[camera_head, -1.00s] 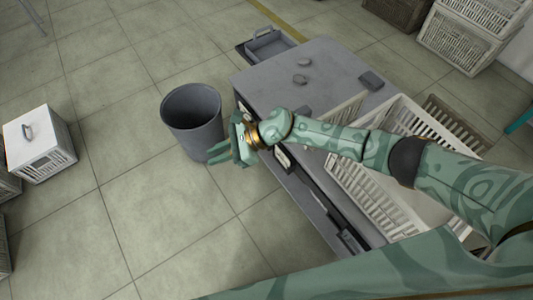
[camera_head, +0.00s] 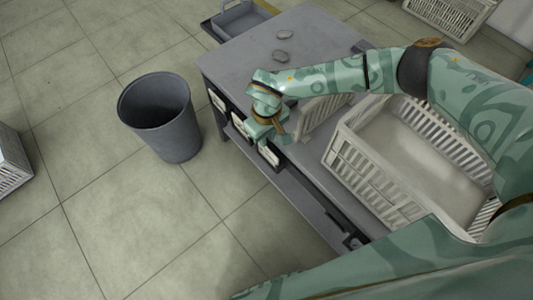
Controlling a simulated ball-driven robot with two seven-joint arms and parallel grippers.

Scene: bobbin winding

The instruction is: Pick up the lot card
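Several pale cards in dark holders sit along the table's front edge: a far card (camera_head: 217,99), a middle card (camera_head: 240,124) and a near card (camera_head: 269,154). I cannot tell which of them is the lot card. My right gripper (camera_head: 268,135) points down at the front edge, close to the middle and near cards and partly covering the space between them. Its fingers are small and partly hidden, so I cannot tell whether they are apart or whether they touch a card. My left gripper is out of view.
A large white crate (camera_head: 375,185) stands at the right under my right arm. A grey bin (camera_head: 160,118) stands on the floor left of the table. Floor in front is clear.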

